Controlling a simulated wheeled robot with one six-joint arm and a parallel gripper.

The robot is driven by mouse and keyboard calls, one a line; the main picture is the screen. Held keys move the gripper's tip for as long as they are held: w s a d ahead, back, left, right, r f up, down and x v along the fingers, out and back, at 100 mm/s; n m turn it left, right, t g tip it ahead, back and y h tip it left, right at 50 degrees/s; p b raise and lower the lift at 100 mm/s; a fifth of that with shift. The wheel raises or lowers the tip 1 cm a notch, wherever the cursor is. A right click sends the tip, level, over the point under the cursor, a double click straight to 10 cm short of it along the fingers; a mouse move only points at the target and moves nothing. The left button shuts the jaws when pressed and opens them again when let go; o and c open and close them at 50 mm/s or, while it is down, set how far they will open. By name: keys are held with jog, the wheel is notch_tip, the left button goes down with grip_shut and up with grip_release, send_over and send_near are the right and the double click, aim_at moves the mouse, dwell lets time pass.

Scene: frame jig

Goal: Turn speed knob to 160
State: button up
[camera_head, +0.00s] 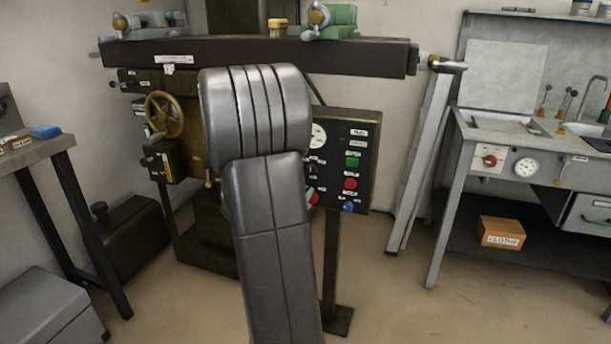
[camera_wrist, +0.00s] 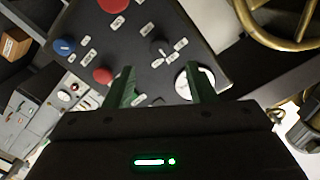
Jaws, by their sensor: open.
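The dark control panel (camera_head: 365,132) stands just right of my arm in the head view and fills much of the wrist view (camera_wrist: 205,45), where it looks turned over. A round white dial (camera_head: 318,136) is at its upper left; a white dial also shows in the wrist view (camera_wrist: 182,84), partly behind the right finger. A small dark knob or switch (camera_wrist: 162,47) sits among white labels. The labels are too small to read, so I cannot tell which control is the speed knob. My gripper (camera_wrist: 160,70) is open and empty in front of the panel; my arm hides it in the head view.
The panel carries a green button (camera_head: 352,162), red button (camera_head: 350,184) and blue button (camera_head: 348,207). A brass handwheel (camera_head: 164,114) is left of my arm. A long dark beam (camera_head: 350,56) runs above. A sink bench (camera_head: 540,155) stands right, a table (camera_head: 45,148) left.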

aim_at(310, 172)
jog(key=v, duration=0.5)
jog(key=shift+s+a+p, duration=0.1)
jog(key=shift+s+p, duration=0.2)
jog(key=shift+s, duration=0.05)
jog(key=b+x, duration=0.2)
jog(key=x, duration=1.2)
jog(key=shift+s, duration=0.1)
